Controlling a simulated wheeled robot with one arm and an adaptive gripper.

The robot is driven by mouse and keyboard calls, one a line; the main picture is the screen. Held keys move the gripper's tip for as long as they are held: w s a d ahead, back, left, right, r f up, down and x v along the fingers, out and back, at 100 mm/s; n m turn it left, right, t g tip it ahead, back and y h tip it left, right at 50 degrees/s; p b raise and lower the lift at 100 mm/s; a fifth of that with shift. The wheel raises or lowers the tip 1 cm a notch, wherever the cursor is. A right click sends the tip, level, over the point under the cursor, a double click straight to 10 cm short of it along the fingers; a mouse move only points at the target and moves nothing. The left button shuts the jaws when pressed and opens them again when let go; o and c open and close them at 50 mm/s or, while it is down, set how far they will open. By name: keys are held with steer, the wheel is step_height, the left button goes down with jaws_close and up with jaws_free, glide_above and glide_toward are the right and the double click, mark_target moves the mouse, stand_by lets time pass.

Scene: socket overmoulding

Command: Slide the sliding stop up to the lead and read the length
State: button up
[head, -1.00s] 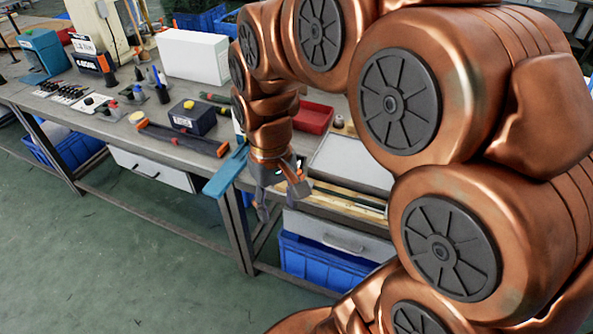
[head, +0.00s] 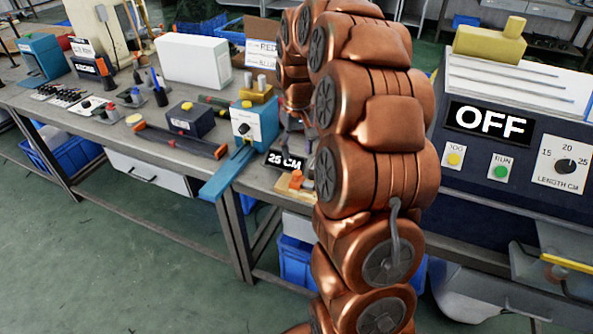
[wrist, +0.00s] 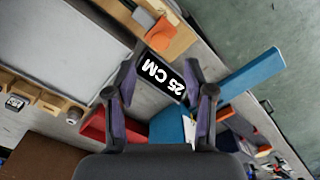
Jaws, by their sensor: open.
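A small orange block (head: 296,179), which looks like the sliding stop, sits at the end of a pale wooden rail (head: 284,187) by the bench's front edge. In the wrist view the orange block (wrist: 177,42) lies beyond my fingertips, beside pale wooden pieces (wrist: 143,17). A black display (head: 285,160) reading 25 CM stands just behind it. The display also shows in the wrist view (wrist: 163,76), between and beyond my fingers. My gripper (wrist: 160,77) is open with nothing between its fingers. In the head view my arm hides part of the rail. I cannot make out the lead.
A blue-and-white dial box (head: 254,122) with a blue bar (head: 228,173) overhanging the bench edge stands left of the display. A red tray (wrist: 97,127) is near my left finger in the wrist view. A large machine (head: 515,150) reading OFF stands at the right.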

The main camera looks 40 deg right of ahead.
mark_target(297, 172)
step_height(297, 172, down, 8)
steer(key=shift+r+p, duration=0.25)
steer(key=shift+p, duration=0.35)
jaws_close()
stand_by(0.5)
